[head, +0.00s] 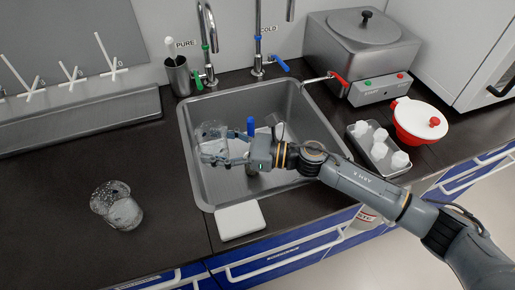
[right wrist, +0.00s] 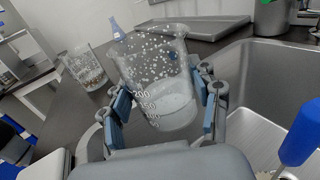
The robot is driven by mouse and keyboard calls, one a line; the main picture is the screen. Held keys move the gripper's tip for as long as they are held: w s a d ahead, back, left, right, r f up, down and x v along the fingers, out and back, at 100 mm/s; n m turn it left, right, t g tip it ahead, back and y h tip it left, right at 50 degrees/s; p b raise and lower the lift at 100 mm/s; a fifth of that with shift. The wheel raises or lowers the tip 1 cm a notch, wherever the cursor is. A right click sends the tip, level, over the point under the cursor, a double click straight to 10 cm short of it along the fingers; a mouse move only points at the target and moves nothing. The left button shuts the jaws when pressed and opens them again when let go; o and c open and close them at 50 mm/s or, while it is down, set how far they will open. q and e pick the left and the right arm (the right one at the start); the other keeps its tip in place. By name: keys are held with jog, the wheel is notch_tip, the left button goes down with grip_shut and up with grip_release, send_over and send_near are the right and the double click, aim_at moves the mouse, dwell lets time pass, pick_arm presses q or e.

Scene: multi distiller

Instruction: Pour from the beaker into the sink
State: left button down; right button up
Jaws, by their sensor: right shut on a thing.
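A clear glass beaker (head: 211,132) with marked graduations is held over the left part of the metal sink (head: 191,160). My right gripper (head: 218,152) is shut around its sides. In the right wrist view the beaker (right wrist: 160,85) sits between the blue finger pads of my right gripper (right wrist: 165,100). Pale contents show in its lower part, and bubbles or drops show on the wall above. It looks close to upright; a slight tilt is hard to judge. The sink (right wrist: 255,75) also shows there on the right. My left gripper is not in view.
A second beaker (head: 117,206) stands on the dark counter (head: 60,220) at left. A blue-topped object (head: 251,124) is in the sink. Two taps (head: 208,60) stand behind it. A white block (head: 240,221) lies at the front edge. A grey tray (head: 358,143) holds white pieces at right.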

jog(key=shift+r, duration=0.15)
jog(key=shift+w+d+r+m+t+y, duration=0.15)
jog(key=shift+d+r+m+y, duration=0.15)
jog(key=shift+r+m, duration=0.2)
jog(key=shift+w+d+r+m+t+y, duration=0.15)
jog(key=shift+r+m+y, duration=0.2)
jog(key=shift+r, duration=0.25)
jog(key=shift+w+d+r+m+t+y, duration=0.15)
jog(key=shift+w+d+r+m+y, duration=0.1)
jog(key=shift+r+m, duration=0.35)
jog(key=shift+w+d+r+m+t+y, duration=0.1)
jog(key=shift+d+r+m+t+y, duration=0.1)
jog(key=shift+r+m, duration=0.3)
jog(key=shift+w, duration=0.1)
jog(key=m, duration=0.1)
notch_tip(320, 180, up, 7)
jog(key=m+t+y+p, duration=0.2)
jog(key=m+t+p, duration=0.3)
jog(key=m, duration=0.3)
send_over(223, 126)
jog(key=w+d, duration=0.1)
jog(key=d, duration=0.1)
jog(key=shift+w+a+f, duration=0.1)
jog(key=shift+f, duration=0.1)
